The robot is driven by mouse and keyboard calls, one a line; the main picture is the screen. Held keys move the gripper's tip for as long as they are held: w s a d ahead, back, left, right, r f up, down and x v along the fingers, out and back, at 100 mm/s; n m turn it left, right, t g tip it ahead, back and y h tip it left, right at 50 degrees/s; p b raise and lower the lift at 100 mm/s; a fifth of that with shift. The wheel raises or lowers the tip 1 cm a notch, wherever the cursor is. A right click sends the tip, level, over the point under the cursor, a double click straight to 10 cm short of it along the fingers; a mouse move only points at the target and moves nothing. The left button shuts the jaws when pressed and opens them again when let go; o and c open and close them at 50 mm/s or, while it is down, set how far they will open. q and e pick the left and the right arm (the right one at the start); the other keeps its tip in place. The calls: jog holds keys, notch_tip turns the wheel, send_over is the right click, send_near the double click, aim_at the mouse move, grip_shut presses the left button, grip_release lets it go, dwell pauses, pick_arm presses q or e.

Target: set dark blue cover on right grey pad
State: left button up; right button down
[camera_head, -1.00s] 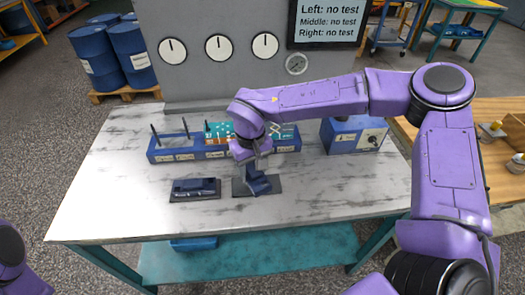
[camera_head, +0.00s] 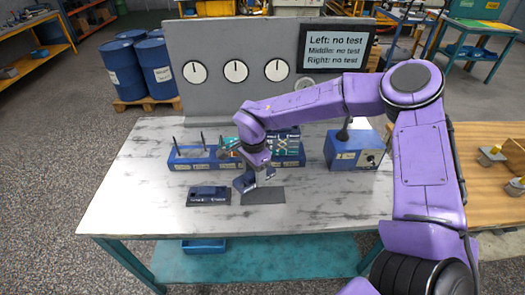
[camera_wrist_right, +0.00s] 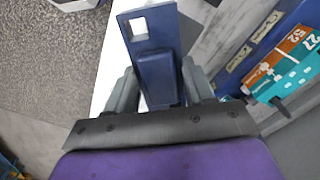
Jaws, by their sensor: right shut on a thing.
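The dark blue cover (camera_head: 243,184) is in my right gripper (camera_head: 257,177), above the back left part of the right grey pad (camera_head: 265,197) in the head view. It looks tilted, and I cannot tell whether its lower edge touches the pad or table. In the right wrist view the cover (camera_wrist_right: 155,55) sits between the two grey fingers (camera_wrist_right: 157,92), its flange with a square hole pointing away. My left gripper is not in view.
Behind the pads stands a blue tray (camera_head: 195,162) with upright pins and teal boards. A blue box (camera_head: 352,152) with a dark lever stands at the back right. The pale table (camera_head: 140,205) is clear at the left and front.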

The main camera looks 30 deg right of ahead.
jog(key=d+m, duration=0.1)
jog(key=w+r+m+p, duration=0.1)
jog(key=m, duration=0.1)
jog(key=d+m, duration=0.1)
jog(key=m, duration=0.1)
jog(key=shift+w+d+r, duration=0.2)
jog(key=shift+d+r, duration=0.1)
jog(key=shift+d+r+m+p, duration=0.15)
jog(key=shift+d+m+p, duration=0.2)
jog(key=shift+m, duration=0.55)
jog(key=shift+d, duration=0.15)
jog(key=shift+d+f+m+b, duration=0.1)
jog(key=shift+f+m+b, duration=0.2)
jog(key=shift+f+b, duration=0.15)
notch_tip(320, 180, down, 2)
jog(key=shift+b, duration=0.85)
jog(key=b, duration=0.5)
send_over(263, 195)
notch_tip(263, 195, down, 5)
jog(key=shift+w+f, duration=0.15)
pick_arm(q)
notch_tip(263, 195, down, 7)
jog(key=b, duration=0.2)
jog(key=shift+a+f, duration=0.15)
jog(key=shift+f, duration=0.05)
pick_arm(e)
jog(key=shift+f, duration=2.2)
